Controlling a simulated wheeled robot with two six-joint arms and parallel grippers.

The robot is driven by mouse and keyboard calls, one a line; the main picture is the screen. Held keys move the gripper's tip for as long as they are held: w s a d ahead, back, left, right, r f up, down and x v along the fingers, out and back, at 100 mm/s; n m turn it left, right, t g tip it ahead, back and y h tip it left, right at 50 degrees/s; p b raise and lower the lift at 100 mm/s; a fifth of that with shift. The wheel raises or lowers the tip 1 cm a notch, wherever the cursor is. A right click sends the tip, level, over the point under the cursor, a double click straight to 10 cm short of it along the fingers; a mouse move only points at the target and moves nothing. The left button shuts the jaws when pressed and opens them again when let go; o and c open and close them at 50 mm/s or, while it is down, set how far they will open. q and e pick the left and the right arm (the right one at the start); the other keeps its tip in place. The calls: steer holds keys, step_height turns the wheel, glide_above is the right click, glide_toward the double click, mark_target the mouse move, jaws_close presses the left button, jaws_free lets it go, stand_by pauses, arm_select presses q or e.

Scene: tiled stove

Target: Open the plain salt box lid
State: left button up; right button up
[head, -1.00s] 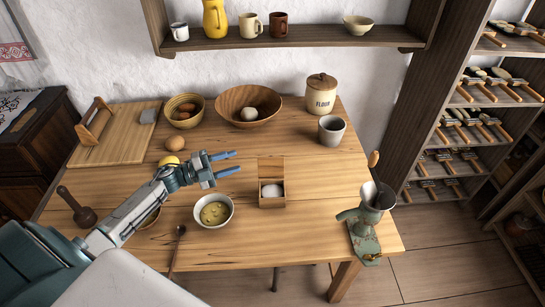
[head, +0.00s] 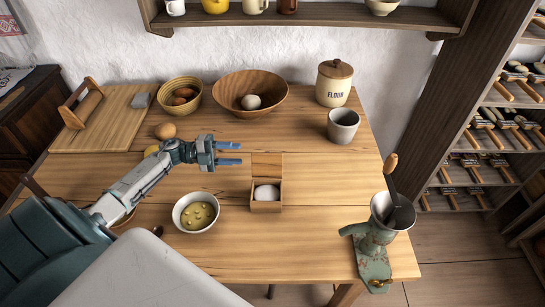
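The plain salt box (head: 266,207) is a small wooden box on the table with white contents showing inside. Its wooden lid (head: 267,166) is swung open and stands up or leans back at the far side of the box. My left gripper (head: 229,153) is to the left of the lid, with its blue fingers pointing right. The fingers are apart with nothing between them, and they do not touch the lid. My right gripper is not in view.
A bowl with yellow contents (head: 196,212) stands left of the box. A wooden bowl (head: 268,85), a flour jar (head: 334,82) and a grey cup (head: 343,126) stand behind. A metal grinder (head: 375,240) is at the right. The table right of the box is clear.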

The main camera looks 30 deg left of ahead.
mark_target(268, 155)
arm_select(q)
steer(key=p+x, duration=0.4)
steer(key=x, duration=0.7)
steer(key=shift+a+f, duration=0.1)
steer(key=shift+f, duration=0.05)
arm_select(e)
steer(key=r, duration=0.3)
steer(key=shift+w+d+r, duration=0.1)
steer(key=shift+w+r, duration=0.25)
arm_select(q)
steer(key=shift+c, duration=0.4)
jaws_close()
